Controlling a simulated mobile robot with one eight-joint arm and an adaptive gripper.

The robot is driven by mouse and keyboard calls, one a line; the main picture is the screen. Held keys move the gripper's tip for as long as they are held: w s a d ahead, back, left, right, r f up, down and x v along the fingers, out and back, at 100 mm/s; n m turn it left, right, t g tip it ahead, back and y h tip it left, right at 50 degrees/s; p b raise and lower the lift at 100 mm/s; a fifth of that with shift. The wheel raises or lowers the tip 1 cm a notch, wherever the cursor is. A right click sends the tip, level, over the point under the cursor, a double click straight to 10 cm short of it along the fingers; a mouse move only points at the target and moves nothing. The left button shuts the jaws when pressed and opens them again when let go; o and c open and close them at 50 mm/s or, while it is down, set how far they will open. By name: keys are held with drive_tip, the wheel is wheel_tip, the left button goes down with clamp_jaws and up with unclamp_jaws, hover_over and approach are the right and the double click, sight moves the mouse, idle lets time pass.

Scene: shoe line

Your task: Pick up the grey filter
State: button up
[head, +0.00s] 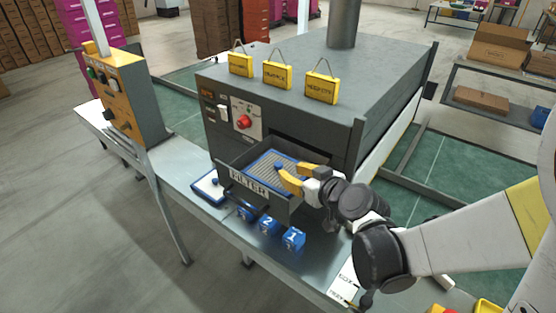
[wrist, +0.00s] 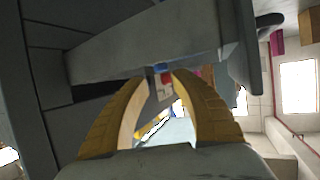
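A grey mesh filter (head: 262,170) with a blue rim and small blue knobs lies in the open drawer (head: 247,186) marked FILTER, in the head view. My gripper (head: 289,176) has its yellow fingers over the drawer's right part, near the filter's right side. The fingers stand apart with a gap between the tips. They also show in the wrist view (wrist: 162,76), with nothing clearly held between them. The fingers and wrist hide the right end of the filter. I cannot tell whether a finger touches it.
A paler, blue-edged panel (head: 208,187) with a knob lies left of the drawer. The grey machine (head: 300,85) rises behind. An orange control box (head: 118,95) stands left.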

sight(280, 166)
drive_tip(key=b+x, duration=0.2)
drive_tip(key=x, duration=0.6)
drive_tip(key=shift+b, duration=0.35)
drive_tip(key=shift+r, duration=0.1)
clamp_jaws()
